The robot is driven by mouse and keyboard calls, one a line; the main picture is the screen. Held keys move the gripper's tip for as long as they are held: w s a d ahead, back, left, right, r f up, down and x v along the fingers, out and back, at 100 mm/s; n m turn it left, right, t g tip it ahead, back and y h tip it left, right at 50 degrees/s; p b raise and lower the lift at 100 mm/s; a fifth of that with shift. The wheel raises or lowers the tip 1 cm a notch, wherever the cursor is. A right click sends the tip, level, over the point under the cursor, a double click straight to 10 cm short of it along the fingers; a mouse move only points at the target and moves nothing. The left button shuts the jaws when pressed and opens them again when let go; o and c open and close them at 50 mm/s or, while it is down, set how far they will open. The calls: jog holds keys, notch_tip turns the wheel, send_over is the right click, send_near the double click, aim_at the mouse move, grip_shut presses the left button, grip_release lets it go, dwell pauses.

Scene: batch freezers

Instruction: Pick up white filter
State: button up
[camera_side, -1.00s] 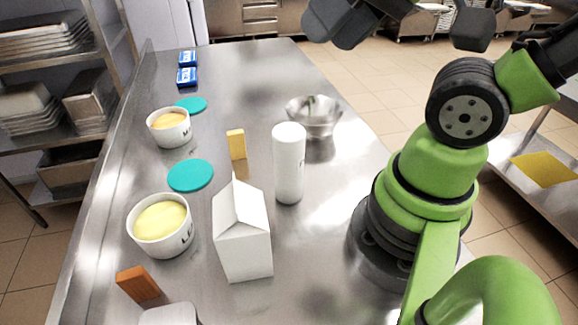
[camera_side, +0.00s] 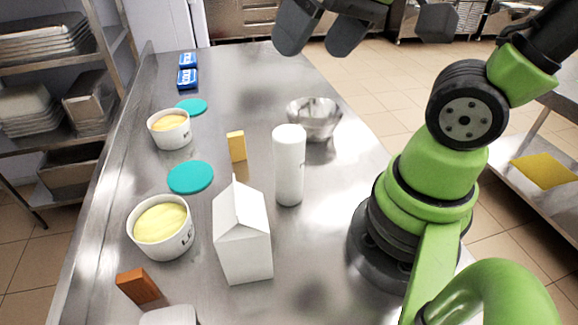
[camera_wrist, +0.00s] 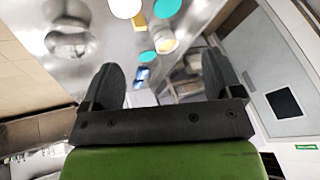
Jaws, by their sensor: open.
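No object here is clearly marked as the white filter. A tall white cylinder (camera_side: 289,165) stands upright on the steel counter, and its end shows at the top of the wrist view (camera_wrist: 125,7). A white gable-top carton (camera_side: 242,238) stands in front of it. My gripper (camera_wrist: 160,64) is open and empty. In the side view its dark fingers are at the top edge, high above the counter and apart from both white things. I cannot tell which of them is the filter.
A metal bowl (camera_side: 315,118) stands behind the cylinder. Two white tubs of yellow contents (camera_side: 161,220) (camera_side: 170,128), teal lids (camera_side: 190,177), a yellow block (camera_side: 236,146), an orange block (camera_side: 138,286) and blue packs (camera_side: 187,78) are on the counter. The counter's far right is clear.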

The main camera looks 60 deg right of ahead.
aim_at(292, 134)
jog(key=w+f+g, duration=0.1)
jog(key=w+f, duration=0.1)
jog(key=f, duration=0.1)
jog(key=w+d+f+n+g+h, duration=0.1)
jog(key=f+g, duration=0.1)
jog(key=w+d+f+g, duration=0.1)
jog(key=w+f+g, duration=0.1)
jog(key=f, duration=0.1)
jog(key=shift+w+d+f+n, duration=0.15)
jog(key=shift+w+f+n, duration=0.15)
jog(key=shift+f, duration=0.4)
notch_tip(292, 134, down, 4)
jog(key=shift+f, duration=0.2)
jog(key=f, duration=0.2)
jog(key=s+f, duration=0.1)
jog(key=shift+d+f, duration=0.2)
jog(key=shift+f, duration=0.9)
jog(key=shift+w, duration=0.1)
jog(key=c, duration=1.5)
